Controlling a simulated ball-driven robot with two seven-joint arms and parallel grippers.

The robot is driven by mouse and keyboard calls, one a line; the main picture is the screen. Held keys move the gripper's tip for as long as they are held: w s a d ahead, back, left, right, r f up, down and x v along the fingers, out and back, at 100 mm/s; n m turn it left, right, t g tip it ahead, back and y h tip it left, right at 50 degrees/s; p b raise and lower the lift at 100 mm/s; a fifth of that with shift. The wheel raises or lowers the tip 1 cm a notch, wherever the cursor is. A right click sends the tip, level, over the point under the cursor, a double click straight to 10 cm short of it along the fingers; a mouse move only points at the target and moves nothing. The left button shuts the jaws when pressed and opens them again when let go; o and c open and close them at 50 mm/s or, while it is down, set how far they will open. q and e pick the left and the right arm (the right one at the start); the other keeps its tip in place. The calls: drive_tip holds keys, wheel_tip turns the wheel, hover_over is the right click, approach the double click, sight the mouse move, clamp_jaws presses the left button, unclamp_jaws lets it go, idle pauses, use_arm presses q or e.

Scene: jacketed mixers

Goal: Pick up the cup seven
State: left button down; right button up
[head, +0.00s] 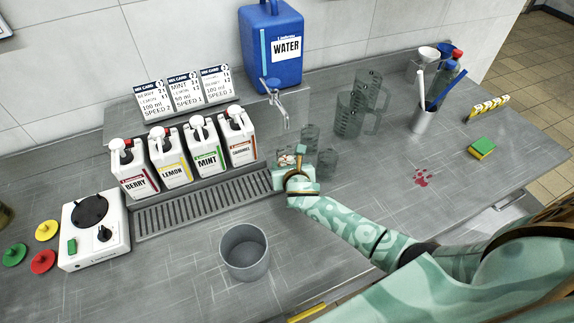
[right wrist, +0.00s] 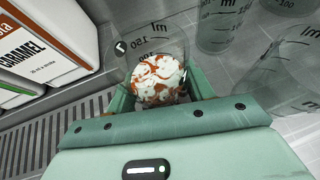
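Cup seven is a clear measuring cup with a round 7 mark and ml scale. In the right wrist view the cup (right wrist: 150,50) holds white pieces streaked with orange-red. My right gripper (right wrist: 160,98) has one finger on each side of its lower part. I cannot tell whether the fingers press on it or whether it is off the counter. In the head view my right gripper (head: 292,170) is by the drip grating's right end, partly hiding the cup (head: 285,159). My left gripper is not in view.
Other clear cups (head: 327,163) stand close right of and behind the gripper. Two larger pitchers (head: 350,113) stand farther back. The caramel jug (head: 238,137) is to the left. A grey bin (head: 245,252) stands in front. The counter's front right is mostly clear.

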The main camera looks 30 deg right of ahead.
sight(285, 155)
drive_tip(key=shift+r, duration=0.3)
wheel_tip(285, 155, up, 3)
drive_tip(key=shift+f+p, duration=0.2)
drive_tip(key=shift+p, duration=0.75)
drive_tip(key=d+p+v, duration=0.1)
drive_tip(key=p+v, duration=0.2)
drive_tip(key=v, duration=0.5)
drive_tip(key=d+r+p+v, duration=0.1)
drive_tip(key=d+p+v, duration=0.1)
drive_tip(key=v, duration=0.6)
drive_tip(key=shift+s+a+r+p, duration=0.2)
drive_tip(key=shift+s+r+p, duration=0.1)
drive_tip(key=shift+r+p, duration=0.15)
drive_tip(key=shift+w+r, duration=0.1)
drive_tip(key=shift+r, duration=0.05)
